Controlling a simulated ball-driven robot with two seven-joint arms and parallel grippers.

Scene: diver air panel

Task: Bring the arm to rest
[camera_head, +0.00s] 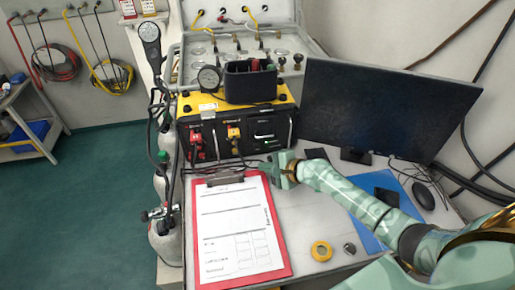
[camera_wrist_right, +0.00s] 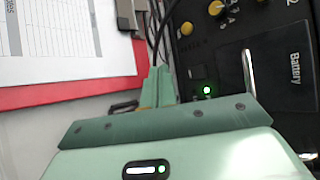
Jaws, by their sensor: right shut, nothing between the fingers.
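My right arm reaches in from the right edge of the head view across the desk (camera_head: 320,205). Its pale green gripper (camera_head: 274,170) is at the top right corner of the red clipboard (camera_head: 285,262), in front of the black and yellow air panel box (camera_head: 222,134). In the right wrist view the two green fingers (camera_wrist_right: 158,86) are together with nothing between them. The clipboard's red edge (camera_wrist_right: 90,92) is to their left and the box's black front (camera_wrist_right: 215,55) to their right. My left gripper is not in view.
A monitor (camera_head: 385,105) stands behind my right forearm. A yellow ring (camera_head: 321,250) and a small dark round item (camera_head: 349,248) lie on the desk below the forearm. A black mouse (camera_head: 423,196) is at the right. Hoses and cylinders (camera_head: 165,235) line the desk's left side.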

